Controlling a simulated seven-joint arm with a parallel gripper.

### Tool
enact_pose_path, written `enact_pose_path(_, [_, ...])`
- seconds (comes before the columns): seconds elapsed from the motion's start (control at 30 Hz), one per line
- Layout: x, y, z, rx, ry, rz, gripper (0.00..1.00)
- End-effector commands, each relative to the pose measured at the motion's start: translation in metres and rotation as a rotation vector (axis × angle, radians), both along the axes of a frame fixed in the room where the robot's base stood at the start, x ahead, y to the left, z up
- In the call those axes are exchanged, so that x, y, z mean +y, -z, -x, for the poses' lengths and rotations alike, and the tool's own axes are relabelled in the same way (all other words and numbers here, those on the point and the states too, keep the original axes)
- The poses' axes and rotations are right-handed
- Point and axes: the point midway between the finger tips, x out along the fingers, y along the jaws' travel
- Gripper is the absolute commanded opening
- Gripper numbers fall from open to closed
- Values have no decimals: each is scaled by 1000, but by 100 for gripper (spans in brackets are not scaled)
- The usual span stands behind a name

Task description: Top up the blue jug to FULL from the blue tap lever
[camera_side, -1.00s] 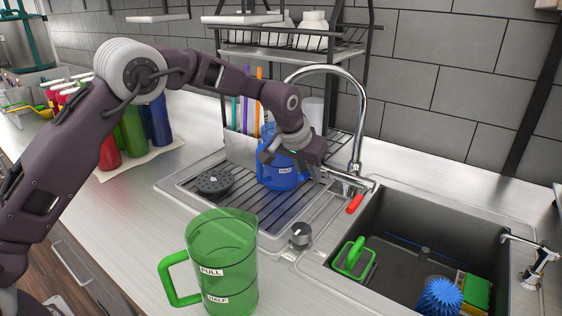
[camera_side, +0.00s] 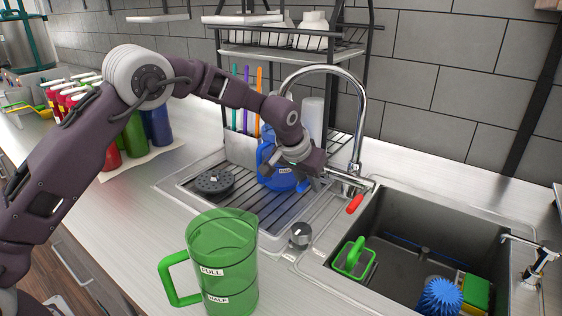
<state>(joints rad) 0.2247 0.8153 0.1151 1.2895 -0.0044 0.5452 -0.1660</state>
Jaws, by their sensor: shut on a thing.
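The blue jug (camera_side: 279,181) stands upright on the ribbed drainboard, below the spout end of the chrome tap (camera_side: 357,120). A HALF label shows on it; my arm hides much of its upper part, and the water level cannot be seen. My gripper (camera_side: 313,178) is at the left side of the tap body, in front of the jug's right side. It is shut on the blue tap lever (camera_side: 316,185), of which only a small blue piece shows. The red lever (camera_side: 355,204) is free, on the tap's front right.
A green jug (camera_side: 230,260) with FULL and HALF labels stands at the front. A black strainer (camera_side: 214,182) lies on the drainboard's left. The sink (camera_side: 400,260) at right holds a green caddy, blue brush and sponge. A dish rack (camera_side: 300,52) stands behind.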

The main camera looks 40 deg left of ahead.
Motion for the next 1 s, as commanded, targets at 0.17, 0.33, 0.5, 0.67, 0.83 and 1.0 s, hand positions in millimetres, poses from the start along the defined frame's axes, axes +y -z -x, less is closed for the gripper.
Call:
enact_pose_path(0.17, [-6, 1, 1, 1, 8, 7, 47])
enact_pose_path(0.33, [-4, 1, 1, 1, 6, 4, 47])
enact_pose_path(0.5, [-3, -9, 0, -3, 4, 3, 47])
enact_pose_path(0.67, [-2, -35, 0, -3, 4, 1, 47])
enact_pose_path(0.83, [-2, -61, 0, -3, 4, 1, 47])
enact_pose_path(1.0, [-1, -79, 0, -1, 3, 2, 47])
